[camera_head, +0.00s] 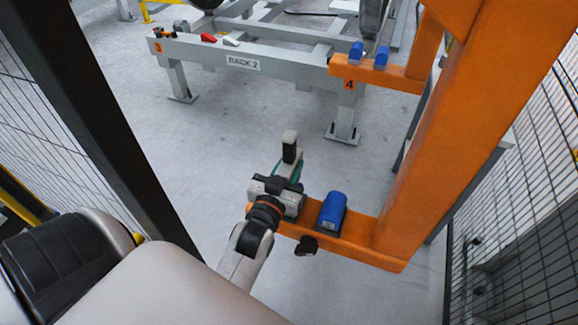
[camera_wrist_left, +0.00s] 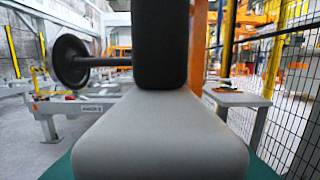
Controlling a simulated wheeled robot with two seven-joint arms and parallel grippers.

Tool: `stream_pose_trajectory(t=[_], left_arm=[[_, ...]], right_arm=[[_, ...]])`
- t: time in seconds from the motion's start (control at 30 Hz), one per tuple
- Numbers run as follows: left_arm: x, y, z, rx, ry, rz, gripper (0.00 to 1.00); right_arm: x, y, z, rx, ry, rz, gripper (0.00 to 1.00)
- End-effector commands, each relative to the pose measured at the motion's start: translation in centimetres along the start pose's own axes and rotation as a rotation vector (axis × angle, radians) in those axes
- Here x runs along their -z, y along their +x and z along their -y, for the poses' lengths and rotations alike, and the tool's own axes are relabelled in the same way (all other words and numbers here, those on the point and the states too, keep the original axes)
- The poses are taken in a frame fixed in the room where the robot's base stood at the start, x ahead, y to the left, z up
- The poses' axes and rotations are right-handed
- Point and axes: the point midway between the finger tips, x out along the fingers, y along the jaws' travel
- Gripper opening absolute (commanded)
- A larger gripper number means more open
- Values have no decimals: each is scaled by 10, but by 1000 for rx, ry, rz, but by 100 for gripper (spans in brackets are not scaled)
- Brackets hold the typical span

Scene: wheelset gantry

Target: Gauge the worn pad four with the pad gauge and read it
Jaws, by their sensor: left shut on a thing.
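My left gripper (camera_head: 289,155) reaches over the orange ledge in the head view. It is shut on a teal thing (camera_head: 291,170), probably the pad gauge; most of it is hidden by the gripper. Teal edges (camera_wrist_left: 262,170) also show low in the left wrist view, behind a large grey part and a dark block. A blue block (camera_head: 332,208) sits on the orange ledge just right of the gripper, apart from it. Two smaller blue blocks (camera_head: 357,52) (camera_head: 382,57) sit on the upper orange bar marked 4. I cannot tell which is worn pad four. No gauge reading is legible.
An orange post (camera_head: 440,140) stands right of the gripper, with mesh fencing (camera_head: 520,200) beyond. A dark post (camera_head: 115,120) stands left. The grey RACK 2 frame (camera_head: 275,68) lies ahead, carrying a red piece (camera_head: 208,38). The floor between is clear. A wheel (camera_wrist_left: 68,61) shows in the wrist view.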

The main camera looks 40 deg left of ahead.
Motion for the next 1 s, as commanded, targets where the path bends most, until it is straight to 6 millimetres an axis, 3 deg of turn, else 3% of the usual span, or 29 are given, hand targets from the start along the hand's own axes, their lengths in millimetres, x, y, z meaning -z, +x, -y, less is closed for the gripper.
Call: stream_pose_trajectory(t=[1.0], left_arm=[[13, 0, 0, 0, 0, 2, 0]], right_arm=[[1, 9, 0, 0, 0, 0, 35]])
